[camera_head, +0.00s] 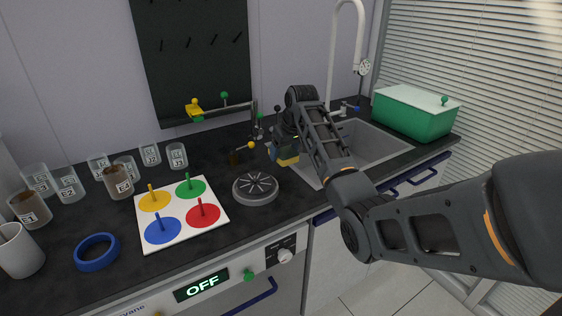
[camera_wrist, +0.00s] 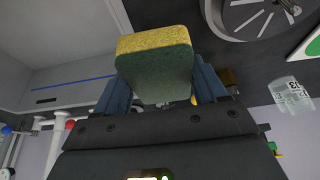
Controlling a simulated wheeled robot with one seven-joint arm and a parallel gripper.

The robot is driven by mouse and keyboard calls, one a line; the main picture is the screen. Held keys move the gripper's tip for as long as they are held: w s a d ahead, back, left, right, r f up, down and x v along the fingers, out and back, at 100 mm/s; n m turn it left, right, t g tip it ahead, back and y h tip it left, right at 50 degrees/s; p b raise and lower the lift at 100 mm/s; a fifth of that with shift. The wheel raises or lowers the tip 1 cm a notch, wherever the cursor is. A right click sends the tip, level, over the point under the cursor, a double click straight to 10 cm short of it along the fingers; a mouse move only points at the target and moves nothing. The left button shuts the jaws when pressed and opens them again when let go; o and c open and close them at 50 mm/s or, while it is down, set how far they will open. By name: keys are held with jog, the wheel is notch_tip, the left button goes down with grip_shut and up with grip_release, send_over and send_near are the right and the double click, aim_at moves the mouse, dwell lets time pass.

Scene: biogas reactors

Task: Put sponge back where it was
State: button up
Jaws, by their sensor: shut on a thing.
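My gripper (camera_head: 285,152) is shut on the sponge (camera_head: 288,161), over the counter at the left edge of the sink. In the head view the sponge shows as a small yellow patch below the gripper, partly hidden by it. In the wrist view the sponge (camera_wrist: 156,62) is yellow on one face and dark green on the other, and sits between the two blue fingers of my gripper (camera_wrist: 160,82). The sink (camera_head: 372,145) lies just right of the gripper in the head view. Whether the sponge touches the counter is not clear.
A round dark grey disc (camera_head: 255,188) sits on the counter left of the gripper. A white board (camera_head: 182,212) with coloured discs, several labelled beakers (camera_head: 118,182) and a blue ring (camera_head: 96,251) stand further left. A green box (camera_head: 413,114) stands right of the sink. A tall white faucet (camera_head: 333,55) rises behind it.

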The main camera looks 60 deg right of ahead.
aim_at(282, 171)
jog(key=shift+w+a+f, duration=0.25)
jog(key=shift+w+f, duration=0.15)
jog(key=shift+w, duration=0.05)
jog(key=shift+f+p, duration=0.3)
jog(key=shift+f, duration=1.65)
jog(key=shift+f, duration=0.1)
jog(key=o, duration=0.9)
jog(key=shift+o, duration=0.2)
jog(key=shift+s+r, duration=0.15)
jog(key=shift+r, duration=0.35)
jog(key=v, duration=1.1)
jog(key=shift+a, duration=0.15)
